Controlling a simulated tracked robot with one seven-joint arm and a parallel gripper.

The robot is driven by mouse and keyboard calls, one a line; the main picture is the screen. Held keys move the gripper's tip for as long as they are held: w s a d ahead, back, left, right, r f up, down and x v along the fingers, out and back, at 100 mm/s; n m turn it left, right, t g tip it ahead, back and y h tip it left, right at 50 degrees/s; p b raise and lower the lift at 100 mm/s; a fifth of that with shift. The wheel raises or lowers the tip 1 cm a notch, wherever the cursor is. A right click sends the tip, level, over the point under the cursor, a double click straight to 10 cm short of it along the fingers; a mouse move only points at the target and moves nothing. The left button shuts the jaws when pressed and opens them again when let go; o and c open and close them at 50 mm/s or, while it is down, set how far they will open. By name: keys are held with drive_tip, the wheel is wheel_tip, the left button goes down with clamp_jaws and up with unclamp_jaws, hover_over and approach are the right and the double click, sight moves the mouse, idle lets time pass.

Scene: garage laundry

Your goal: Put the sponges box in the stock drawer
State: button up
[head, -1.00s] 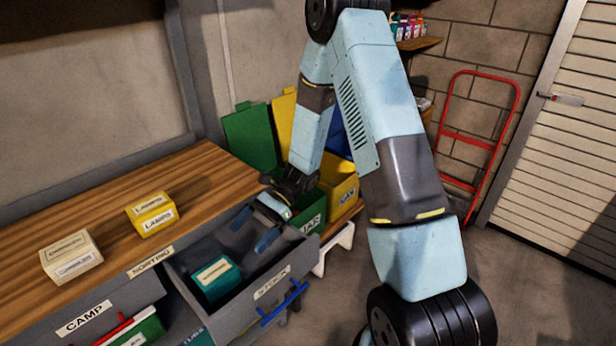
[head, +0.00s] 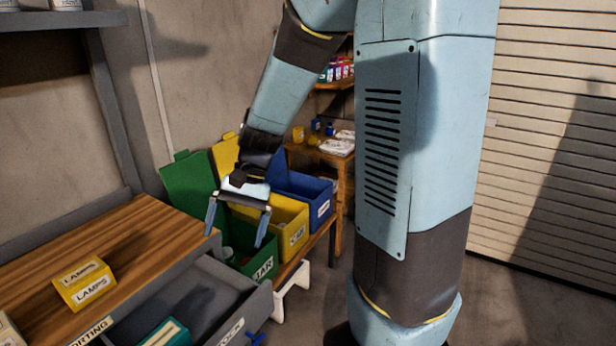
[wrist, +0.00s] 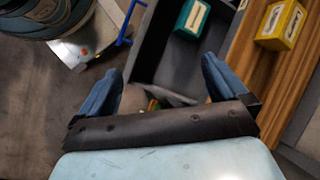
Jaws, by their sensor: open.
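The stock drawer (head: 206,297) is pulled open at the bench front. It also shows in the wrist view (wrist: 160,65). A teal box (head: 166,334) with a pale label lies inside it, cut off by the frame's lower edge. The wrist view shows this box (wrist: 191,17) in the drawer too. Its label is too small to read, so I cannot confirm that it is the sponges box. My gripper (head: 235,237) is open and empty, above the drawer's far end and apart from the box.
A yellow lamps box (head: 85,284) and a partly seen cream box (head: 8,330) stand on the wooden bench top (head: 130,255). Green (head: 240,262), yellow (head: 292,236) and blue (head: 318,204) bins stand beyond the drawer. A wooden shelf unit (head: 335,165) is behind them.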

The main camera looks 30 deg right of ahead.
drive_tip(key=s+d+r+n+t+h, duration=0.4)
drive_tip(key=s+d+r+t, duration=0.4)
drive_tip(key=r, duration=0.6)
drive_tip(key=s+d+h, duration=0.1)
drive_tip(key=s+d, duration=0.1)
drive_tip(key=d, duration=0.1)
drive_tip(key=shift+s+d+r, duration=0.15)
drive_tip(key=shift+s, duration=0.25)
